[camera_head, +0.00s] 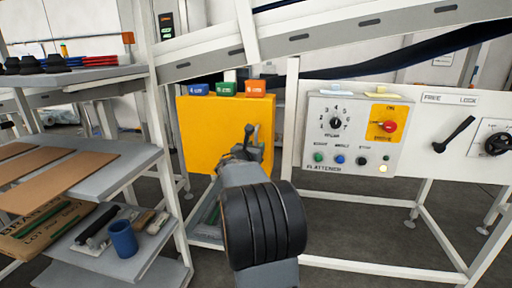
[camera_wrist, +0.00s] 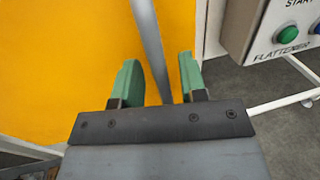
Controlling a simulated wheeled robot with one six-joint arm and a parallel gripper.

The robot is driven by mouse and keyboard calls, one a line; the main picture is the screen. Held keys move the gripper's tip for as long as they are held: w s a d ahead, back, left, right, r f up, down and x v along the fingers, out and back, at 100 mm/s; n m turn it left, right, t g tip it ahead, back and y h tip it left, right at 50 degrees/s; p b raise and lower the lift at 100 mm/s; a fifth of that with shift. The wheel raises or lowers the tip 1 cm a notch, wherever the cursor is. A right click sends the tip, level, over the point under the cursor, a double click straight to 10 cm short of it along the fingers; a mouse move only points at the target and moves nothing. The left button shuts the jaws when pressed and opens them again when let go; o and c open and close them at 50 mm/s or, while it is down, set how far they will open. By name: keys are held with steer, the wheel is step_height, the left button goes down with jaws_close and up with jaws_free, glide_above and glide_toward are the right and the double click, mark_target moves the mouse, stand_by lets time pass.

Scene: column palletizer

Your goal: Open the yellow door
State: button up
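The yellow door (camera_head: 203,128) is a flat panel, upright and apparently shut, in the middle of the head view. It fills the left of the wrist view (camera_wrist: 60,65). My gripper (camera_head: 245,150) is in front of the door's right part. In the wrist view its two green fingers (camera_wrist: 160,80) are apart. A grey bar (camera_wrist: 149,40), seemingly the door's handle, runs down between them, nearer the left finger, with a gap to the right one. A dark knob-like end (camera_head: 249,130) shows above the gripper in the head view. My arm hides the door's lower right.
A control panel (camera_head: 342,105) with buttons and a red knob stands close on the right, beside a black lever (camera_head: 455,134). Shelves at left hold boards and a blue cup (camera_head: 123,239). A sloping conveyor rail (camera_head: 340,32) passes above. Blue, green and orange blocks (camera_head: 227,88) line the door's top.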

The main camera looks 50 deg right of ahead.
steer(key=shift+w+d, duration=0.15)
steer(key=shift+d, duration=0.25)
steer(key=shift+c, duration=0.5)
jaws_close()
